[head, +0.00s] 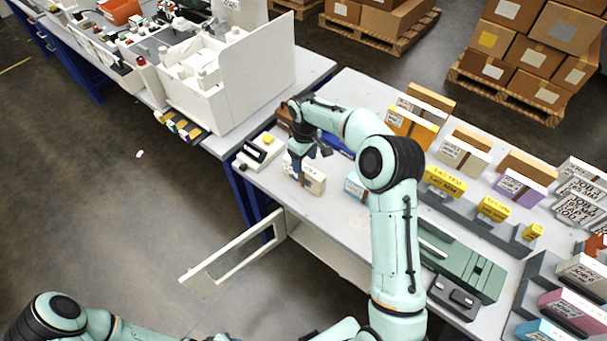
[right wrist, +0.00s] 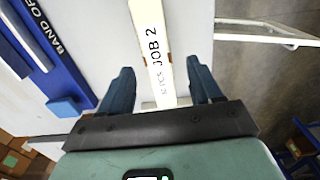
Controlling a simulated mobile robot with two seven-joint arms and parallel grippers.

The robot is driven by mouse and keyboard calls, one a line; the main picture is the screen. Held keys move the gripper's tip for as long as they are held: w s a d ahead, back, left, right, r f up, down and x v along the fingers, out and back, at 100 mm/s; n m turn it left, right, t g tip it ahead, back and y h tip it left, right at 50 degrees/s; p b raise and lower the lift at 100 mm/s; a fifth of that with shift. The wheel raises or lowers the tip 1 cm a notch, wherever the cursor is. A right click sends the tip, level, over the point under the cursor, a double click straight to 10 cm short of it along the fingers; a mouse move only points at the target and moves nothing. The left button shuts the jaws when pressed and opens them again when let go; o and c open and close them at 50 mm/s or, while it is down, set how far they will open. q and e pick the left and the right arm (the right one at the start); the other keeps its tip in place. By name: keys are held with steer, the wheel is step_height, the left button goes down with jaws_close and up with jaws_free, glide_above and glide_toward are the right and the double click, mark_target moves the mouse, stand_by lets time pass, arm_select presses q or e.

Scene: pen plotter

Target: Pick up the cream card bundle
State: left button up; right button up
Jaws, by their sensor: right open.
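The cream card bundle (head: 312,181) stands on the grey table near its front left edge in the head view, partly hidden by my right gripper (head: 303,172). In the right wrist view the bundle (right wrist: 152,40) shows as a narrow cream block with a "JOB 2" label on top. My right gripper (right wrist: 160,75) is open, with one blue finger on each side of the bundle's near end. Gaps show between the fingers and the bundle. My left arm shows at the lower left of the head view, but its gripper is not in view.
The blue banding device (right wrist: 45,45) lies beside the bundle. A small blue block (head: 354,186) stands to its right. Several other card bundles, including an orange one (head: 410,127), stand farther right. A white open frame (head: 232,255) juts out below the table's front edge.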

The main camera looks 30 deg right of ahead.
mark_target(304, 166)
steer(key=shift+w+f, duration=0.2)
steer(key=shift+f, duration=0.95)
step_height(304, 166, down, 5)
steer(key=shift+w, duration=0.15)
steer(key=shift+r, duration=0.1)
steer(key=c, duration=1.2)
